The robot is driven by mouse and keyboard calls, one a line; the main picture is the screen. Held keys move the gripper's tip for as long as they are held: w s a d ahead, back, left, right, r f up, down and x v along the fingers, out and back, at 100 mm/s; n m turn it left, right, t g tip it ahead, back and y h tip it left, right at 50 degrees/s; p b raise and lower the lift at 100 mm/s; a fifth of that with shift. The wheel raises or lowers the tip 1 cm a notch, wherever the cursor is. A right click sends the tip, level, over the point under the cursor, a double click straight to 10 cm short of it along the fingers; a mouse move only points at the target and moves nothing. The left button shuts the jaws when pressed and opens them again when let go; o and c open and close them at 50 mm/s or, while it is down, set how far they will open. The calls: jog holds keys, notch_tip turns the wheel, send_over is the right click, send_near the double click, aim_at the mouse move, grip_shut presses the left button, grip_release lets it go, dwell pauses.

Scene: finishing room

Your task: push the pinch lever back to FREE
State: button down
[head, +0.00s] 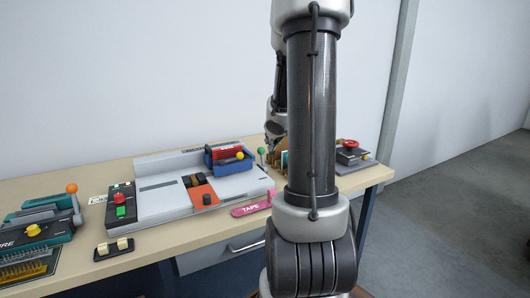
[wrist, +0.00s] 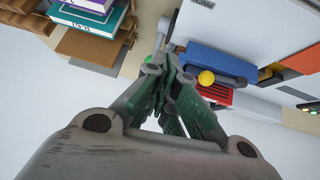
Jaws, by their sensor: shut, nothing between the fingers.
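A lever with a green ball knob (head: 261,151) stands upright at the right end of the pale grey machine (head: 160,208), beside a blue unit. In the wrist view its pale stem (wrist: 163,27) shows just beyond my fingertips, and the knob is mostly hidden behind them. My gripper (wrist: 160,62) is shut and empty, close to this lever; whether it touches the lever I cannot tell. In the head view my gripper (head: 270,150) is partly hidden behind my arm. No FREE marking can be read.
The blue unit (wrist: 215,62) with a yellow ball and red part is close to my gripper. Books (wrist: 85,20) and brown holders stand on its other side. A red-knobbed control box (head: 350,155) stands at the table's right end. A pink TAPE tag (head: 250,208) lies in front.

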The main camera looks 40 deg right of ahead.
aim_at(262, 151)
jog(key=x, duration=0.9)
jog(key=shift+w+d+r, duration=0.2)
jog(key=shift+w+d, duration=0.15)
jog(key=shift+w, duration=0.2)
jog(key=shift+w+d, duration=0.3)
jog(key=shift+w, duration=0.7)
jog(key=shift+a, duration=0.1)
